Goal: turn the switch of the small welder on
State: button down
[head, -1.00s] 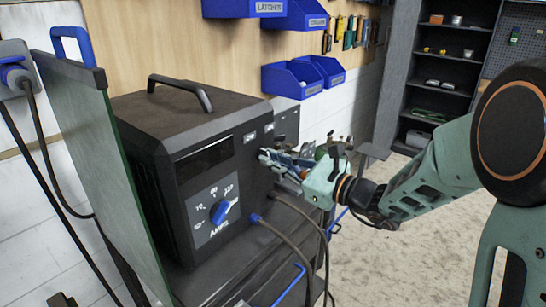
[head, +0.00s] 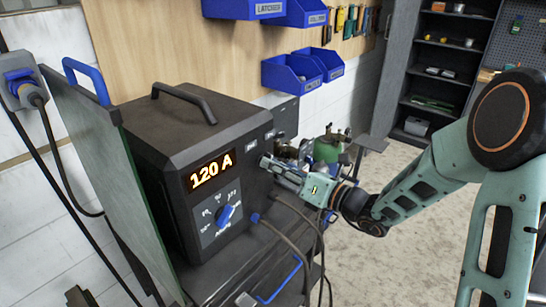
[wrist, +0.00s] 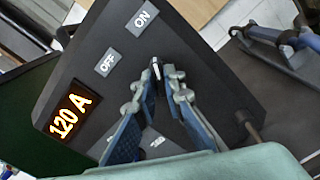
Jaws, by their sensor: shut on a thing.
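The small welder (head: 165,135) is a dark box with a top handle. Its amber display (head: 210,170) is lit and reads 120 A, also in the wrist view (wrist: 70,117). The ON label (wrist: 143,18) and OFF label (wrist: 108,62) show on the panel. The switch lever (wrist: 156,64) is small, with a pale tip, and mostly hidden between my fingertips. My gripper (wrist: 161,78) is shut on it; in the head view my gripper (head: 268,163) is at the right part of the welder's front. A blue AMPS knob (head: 226,214) sits below the display.
A dark green panel (head: 100,160) stands close at the welder's left. Cables (head: 290,235) run from the front below my gripper. A green cylinder (head: 327,148) stands behind my gripper. Blue bins (head: 300,70) hang on the wall. Open floor lies to the right.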

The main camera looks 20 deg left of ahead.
jog(key=shift+m+p, duration=0.5)
jog(key=shift+m, duration=0.4)
jog(key=c, duration=2)
grip_release()
jog(key=shift+d, duration=0.15)
jog(key=v, duration=1.1)
jog(key=shift+s+d, duration=0.2)
jog(key=shift+d, duration=0.15)
jog(key=shift+f, duration=0.1)
